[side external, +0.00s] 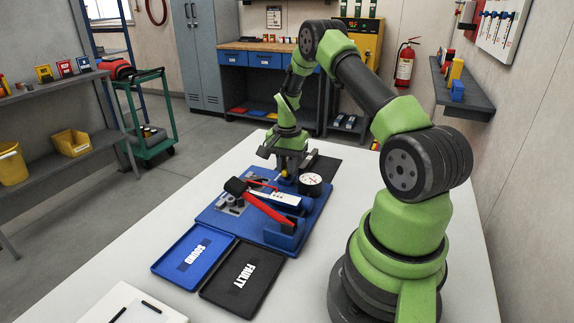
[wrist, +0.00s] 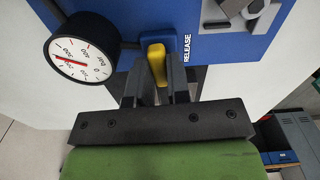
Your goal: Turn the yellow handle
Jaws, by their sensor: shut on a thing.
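The yellow handle (wrist: 157,64) stands upright between the two fingers of my gripper (wrist: 152,85) in the wrist view, next to a white RELEASE label. My gripper is shut on it. In the side view the handle is a small yellow spot (side external: 285,174) below my gripper (side external: 287,170), partly hidden by it. A round white gauge (wrist: 80,46) with a red needle and black rim is left of the handle in the wrist view. The gauge (side external: 311,184) also shows right of my gripper in the side view.
The blue fixture board (side external: 215,222) carries a red lever (side external: 268,209) and grey metal parts (side external: 230,204). A blue SOUND tray (side external: 222,241) and a black FAULTY tray (side external: 218,291) lie in front. The white table (side external: 330,225) is bare right of the board.

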